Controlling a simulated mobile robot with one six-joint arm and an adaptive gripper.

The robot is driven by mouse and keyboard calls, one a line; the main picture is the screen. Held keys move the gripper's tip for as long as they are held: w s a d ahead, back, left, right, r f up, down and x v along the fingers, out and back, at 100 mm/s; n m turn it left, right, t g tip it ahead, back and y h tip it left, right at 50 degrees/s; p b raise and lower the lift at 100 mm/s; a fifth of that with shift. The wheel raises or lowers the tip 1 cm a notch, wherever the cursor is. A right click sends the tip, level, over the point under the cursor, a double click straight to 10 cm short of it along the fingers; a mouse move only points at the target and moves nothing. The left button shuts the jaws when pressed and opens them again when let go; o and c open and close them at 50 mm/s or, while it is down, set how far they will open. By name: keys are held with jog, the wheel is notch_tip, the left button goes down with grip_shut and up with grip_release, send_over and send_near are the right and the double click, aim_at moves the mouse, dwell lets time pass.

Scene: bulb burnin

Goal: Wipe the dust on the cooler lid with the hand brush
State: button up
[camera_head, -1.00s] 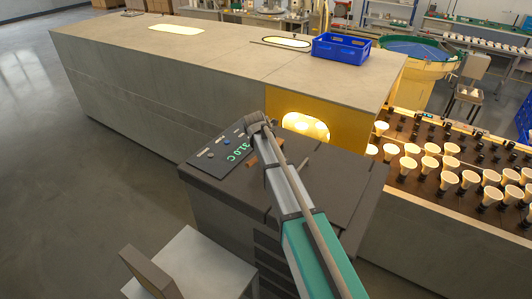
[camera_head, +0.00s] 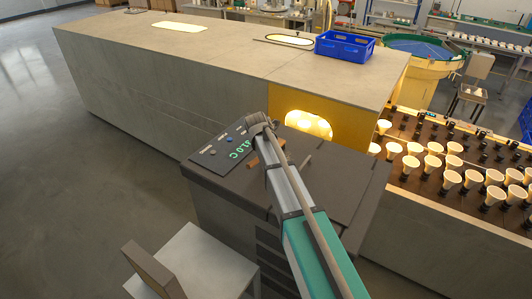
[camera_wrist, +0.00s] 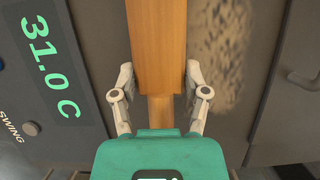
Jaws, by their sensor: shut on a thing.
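The cooler lid (camera_head: 335,192) is the dark grey top of the cabinet at the centre of the head view. A brownish speckled patch of dust (camera_wrist: 222,52) lies on the lid in the wrist view, just right of the brush. The hand brush (camera_wrist: 156,45) has an orange-brown wooden body and a narrower handle. My gripper (camera_wrist: 160,90) is shut on the brush's handle, one finger on each side. The brush's bristles are hidden beneath the wood, so I cannot tell whether they touch the lid. In the head view my arm hides most of the brush (camera_head: 253,160).
A control panel (camera_head: 222,150) with a green "31.0 C" display and knobs lies left of the brush. A lid handle (camera_wrist: 304,81) stands at the right in the wrist view. A lit yellow opening (camera_head: 308,124) is behind the cooler, with rows of glowing bulbs (camera_head: 450,160) to the right.

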jog(key=shift+s+d, duration=0.4)
jog(key=shift+d, duration=0.25)
jog(key=shift+s+d, duration=0.4)
jog(key=shift+d, duration=0.2)
jog(key=shift+s+d+f, duration=0.1)
jog(key=shift+s+d, duration=1.05)
jog(key=shift+d, duration=0.3)
jog(key=shift+s+d, duration=0.1)
jog(key=shift+s+d, duration=0.45)
jog(key=shift+d, duration=0.25)
jog(key=shift+s+d, duration=0.4)
jog(key=shift+d, duration=0.25)
jog(key=shift+s+a, duration=0.1)
